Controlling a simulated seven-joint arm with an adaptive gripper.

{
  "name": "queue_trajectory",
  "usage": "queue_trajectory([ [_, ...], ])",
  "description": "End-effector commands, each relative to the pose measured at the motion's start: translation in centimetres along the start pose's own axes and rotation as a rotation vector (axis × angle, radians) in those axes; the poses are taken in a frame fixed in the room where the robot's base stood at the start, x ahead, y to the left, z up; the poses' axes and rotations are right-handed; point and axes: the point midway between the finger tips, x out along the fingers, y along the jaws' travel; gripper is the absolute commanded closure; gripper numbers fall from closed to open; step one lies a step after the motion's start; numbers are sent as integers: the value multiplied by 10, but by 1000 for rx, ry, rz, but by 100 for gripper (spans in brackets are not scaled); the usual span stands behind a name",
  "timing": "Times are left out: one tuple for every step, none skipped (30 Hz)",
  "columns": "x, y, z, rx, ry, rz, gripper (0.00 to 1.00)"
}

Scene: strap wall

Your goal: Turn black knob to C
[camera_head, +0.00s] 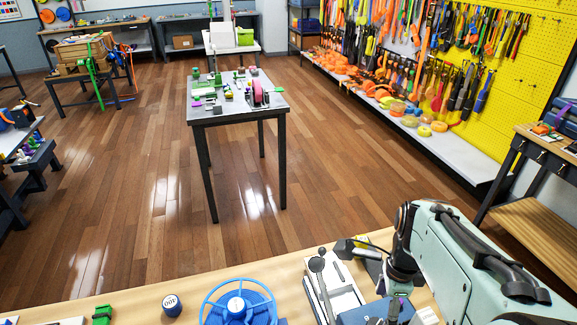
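A white panel (345,298) lies on the near wooden bench, at the bottom centre. A dark round knob (317,265) with a thin dark stem or pointer stands at its left side. I cannot be sure that it is the black knob of the task. No letter C can be read, so its setting cannot be told. I cannot make out my gripper or its fingertips anywhere in this view.
A bulky pale green body (455,265) with black parts fills the right. A cluttered small table (240,112) stands beyond open floor.

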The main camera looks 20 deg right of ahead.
Motion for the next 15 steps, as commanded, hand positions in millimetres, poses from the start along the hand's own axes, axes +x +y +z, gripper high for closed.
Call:
queue_trajectory([
  [6, 1, -1, 2, 0, 2, 37],
  [10, 1, 0, 2, -1, 3, 37],
  [17, 1, 0, 0, -1, 4, 37],
  [22, 1, 0, 0, -1, 4, 37],
  [27, 1, 0, -1, -1, 4, 37],
  [34, 2, 0, -1, -1, 5, 37],
  [38, 1, 0, -1, -1, 4, 37],
  [43, 2, 0, -2, -1, 4, 37],
  [48, 1, 0, -2, -1, 4, 37],
  [52, 1, 0, -2, -1, 2, 37],
  [55, 1, 0, -3, -1, 3, 37],
  [58, 1, 0, -3, -1, 1, 37],
  [60, 1, 0, -3, -1, 0, 37],
  [61, 1, 0, -3, -1, 0, 37],
  [62, 1, 0, -3, -1, -1, 37],
])
